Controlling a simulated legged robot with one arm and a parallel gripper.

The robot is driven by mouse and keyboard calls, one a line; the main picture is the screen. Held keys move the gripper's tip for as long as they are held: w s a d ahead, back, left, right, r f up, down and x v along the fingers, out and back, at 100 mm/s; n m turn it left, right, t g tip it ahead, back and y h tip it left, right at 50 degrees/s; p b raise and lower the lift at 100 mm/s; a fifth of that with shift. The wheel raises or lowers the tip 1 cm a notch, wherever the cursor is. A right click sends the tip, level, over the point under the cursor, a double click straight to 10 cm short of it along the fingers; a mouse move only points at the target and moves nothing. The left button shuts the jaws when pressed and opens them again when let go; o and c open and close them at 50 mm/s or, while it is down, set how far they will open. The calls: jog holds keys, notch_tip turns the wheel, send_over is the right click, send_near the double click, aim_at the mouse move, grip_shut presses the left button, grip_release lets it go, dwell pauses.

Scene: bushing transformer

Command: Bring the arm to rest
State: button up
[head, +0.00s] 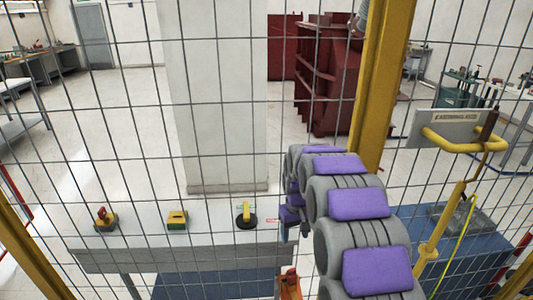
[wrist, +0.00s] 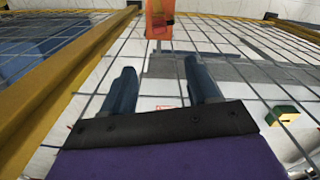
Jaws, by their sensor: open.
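My arm (head: 358,204), grey with purple pads, reaches away from the lower right of the head view, in front of the wire fence. In the wrist view my gripper (wrist: 162,84) is open, its two dark blue fingers apart with nothing between them. In the head view the gripper (head: 290,222) shows only partly, as dark parts left of the arm; the arm hides the rest.
The wire fence (head: 135,165) has yellow posts (head: 383,80). Behind it, a table (head: 150,258) bears several small devices, including a yellow-green box (head: 177,220) and a black-and-yellow knob (head: 246,217). An orange part (head: 289,285) is low in the middle. A sign (head: 449,127) hangs right.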

jog(key=s+r+m+g, duration=0.1)
jog(key=s+r, duration=0.4)
jog(key=s, duration=0.6)
jog(key=s+r, duration=0.4)
jog(key=s, duration=0.7)
jog(key=s+m, duration=0.1)
jog(key=s, duration=1.9)
jog(key=shift+f+m+g, duration=0.3)
jog(key=shift+g, duration=0.1)
